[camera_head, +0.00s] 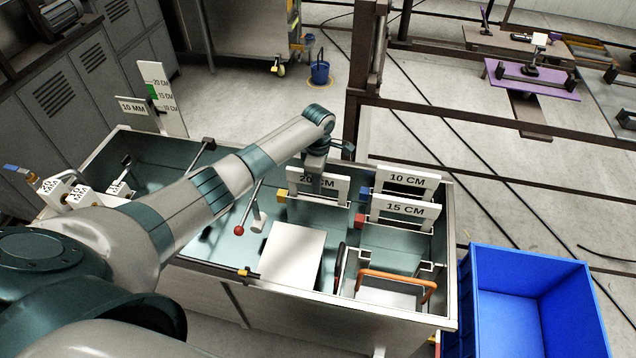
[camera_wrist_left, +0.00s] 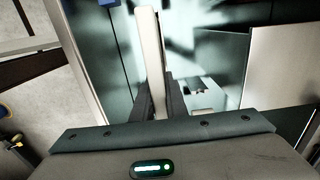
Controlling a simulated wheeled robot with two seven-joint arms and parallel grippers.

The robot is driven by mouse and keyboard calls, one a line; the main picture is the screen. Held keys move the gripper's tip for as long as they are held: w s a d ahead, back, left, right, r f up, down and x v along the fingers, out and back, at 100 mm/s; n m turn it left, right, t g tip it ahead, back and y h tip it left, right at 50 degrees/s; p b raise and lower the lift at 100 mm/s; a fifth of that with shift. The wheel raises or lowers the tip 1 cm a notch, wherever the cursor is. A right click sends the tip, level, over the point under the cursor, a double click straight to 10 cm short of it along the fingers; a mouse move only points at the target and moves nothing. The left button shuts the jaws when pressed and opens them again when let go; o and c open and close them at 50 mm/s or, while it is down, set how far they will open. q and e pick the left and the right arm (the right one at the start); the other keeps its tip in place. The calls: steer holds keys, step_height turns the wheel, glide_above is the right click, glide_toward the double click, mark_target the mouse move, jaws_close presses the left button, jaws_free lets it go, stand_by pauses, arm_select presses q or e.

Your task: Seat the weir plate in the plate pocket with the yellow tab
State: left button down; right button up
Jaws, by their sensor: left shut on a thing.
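My left gripper (camera_head: 318,163) reaches over the tank from the left and points down. It is shut on the top of the white weir plate marked 20 CM (camera_head: 335,187), which stands about upright. A yellow tab (camera_head: 281,196) shows at this plate's left end. In the left wrist view the plate (camera_wrist_left: 150,50) is a pale edge-on strip between the fingers (camera_wrist_left: 158,95). The plate's bottom edge and the pocket are hidden, so I cannot tell whether it is seated. My right gripper is not in view.
Plates marked 10 CM (camera_head: 407,180) and 15 CM (camera_head: 405,208) stand to the right, beside a blue tab (camera_head: 364,193) and a red tab (camera_head: 359,221). A white block (camera_head: 292,254), an orange handle (camera_head: 398,276) and a red-knobbed lever (camera_head: 239,230) are nearby. A blue crate (camera_head: 530,258) stands outside the tank.

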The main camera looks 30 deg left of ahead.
arm_select(q)
steer(key=shift+f, duration=0.2)
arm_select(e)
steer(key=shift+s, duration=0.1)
arm_select(q)
steer(key=c, duration=1.8)
jaws_free()
steer(key=shift+o, duration=0.2)
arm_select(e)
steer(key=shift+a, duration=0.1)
arm_select(q)
steer(key=shift+r, duration=0.1)
